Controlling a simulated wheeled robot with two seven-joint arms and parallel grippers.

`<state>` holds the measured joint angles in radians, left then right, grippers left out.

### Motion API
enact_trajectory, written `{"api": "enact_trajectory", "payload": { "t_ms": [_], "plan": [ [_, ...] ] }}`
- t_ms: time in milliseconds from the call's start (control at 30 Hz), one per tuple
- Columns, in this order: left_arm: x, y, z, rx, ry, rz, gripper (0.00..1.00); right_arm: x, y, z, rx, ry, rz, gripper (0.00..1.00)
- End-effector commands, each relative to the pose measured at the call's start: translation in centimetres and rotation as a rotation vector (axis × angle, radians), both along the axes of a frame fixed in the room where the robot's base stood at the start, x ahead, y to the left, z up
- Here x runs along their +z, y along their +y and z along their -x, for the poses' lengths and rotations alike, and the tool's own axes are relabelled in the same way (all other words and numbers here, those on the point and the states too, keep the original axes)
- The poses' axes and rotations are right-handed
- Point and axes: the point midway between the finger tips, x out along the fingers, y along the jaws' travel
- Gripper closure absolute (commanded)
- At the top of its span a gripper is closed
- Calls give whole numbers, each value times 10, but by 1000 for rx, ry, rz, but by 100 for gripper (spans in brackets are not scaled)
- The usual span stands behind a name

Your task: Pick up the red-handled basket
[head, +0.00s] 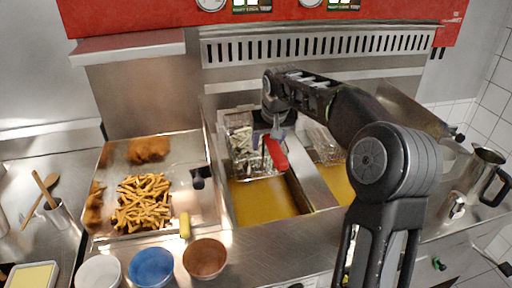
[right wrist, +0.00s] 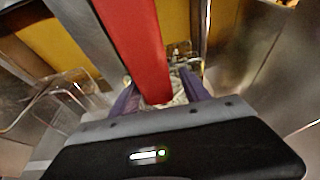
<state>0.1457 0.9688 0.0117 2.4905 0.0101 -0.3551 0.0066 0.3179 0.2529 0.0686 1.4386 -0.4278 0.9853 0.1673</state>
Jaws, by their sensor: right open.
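The red-handled basket (head: 243,140) is a wire basket with pale contents at the back of the left fryer well. Its red handle (head: 277,153) points forward over the oil. My right gripper (head: 278,128) is above the handle, pointing down. In the right wrist view the red handle (right wrist: 135,42) runs between the two purple-grey fingers of the open gripper (right wrist: 160,92). I cannot tell whether either finger touches it. My arm hides part of the basket's surroundings in the head view. My left gripper is in neither view.
The fryer oil (head: 262,200) lies below the handle. A second wire basket (head: 314,137) is to the right, partly behind my arm. A metal tray (head: 200,222) with fries (head: 143,202) is at left. Several bowls, including a blue bowl (head: 152,267), line the front. A metal jug (head: 484,170) stands right.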

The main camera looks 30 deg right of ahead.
Motion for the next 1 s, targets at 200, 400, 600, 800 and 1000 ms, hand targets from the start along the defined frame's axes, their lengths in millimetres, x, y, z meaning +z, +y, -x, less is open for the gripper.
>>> {"api": "enact_trajectory", "payload": {
  "t_ms": [200, 400, 600, 800, 1000],
  "plan": [
    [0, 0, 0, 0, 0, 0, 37, 0, 0, 0, 0, -1, 0, 45],
    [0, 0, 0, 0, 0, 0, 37, 1, 0, 0, 0, -1, 0, 52],
    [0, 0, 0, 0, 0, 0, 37, 1, 0, 0, 0, -1, 0, 68],
    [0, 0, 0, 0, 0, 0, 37, 1, 0, 0, 0, -1, 0, 85],
    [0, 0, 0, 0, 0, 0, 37, 1, 0, 0, 0, -1, 0, 100]
  ]
}}
